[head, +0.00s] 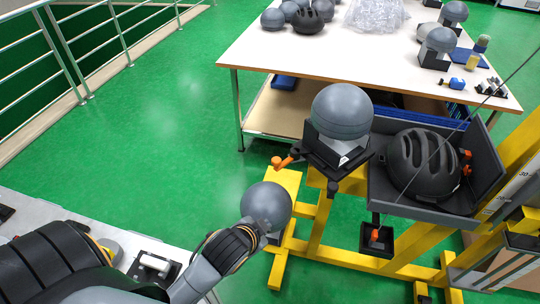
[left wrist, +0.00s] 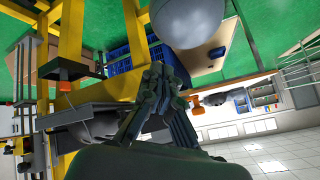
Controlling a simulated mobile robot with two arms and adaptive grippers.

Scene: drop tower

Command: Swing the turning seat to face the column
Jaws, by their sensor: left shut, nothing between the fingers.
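The turning seat (head: 318,154) is a black plate on the yellow frame, with a grey headform (head: 342,110) on it. Its orange-ended handle (head: 283,162) points left, away from the column (head: 520,185) at the right. My left gripper (head: 245,240) is at lower centre, below and left of the handle, beside a second grey ball (head: 266,207); its fingertips are hard to make out there. In the left wrist view its fingers (left wrist: 162,75) are shut and empty, with a grey ball (left wrist: 193,18) above them and an orange knob (left wrist: 215,98) to their right. My right gripper is out of view.
A grey tray (head: 383,192) holding a black helmet (head: 422,165) sits right of the seat. A small black box (head: 377,241) hangs below it. A white table (head: 290,52) with headforms and a helmet stands behind. Green floor is clear at left.

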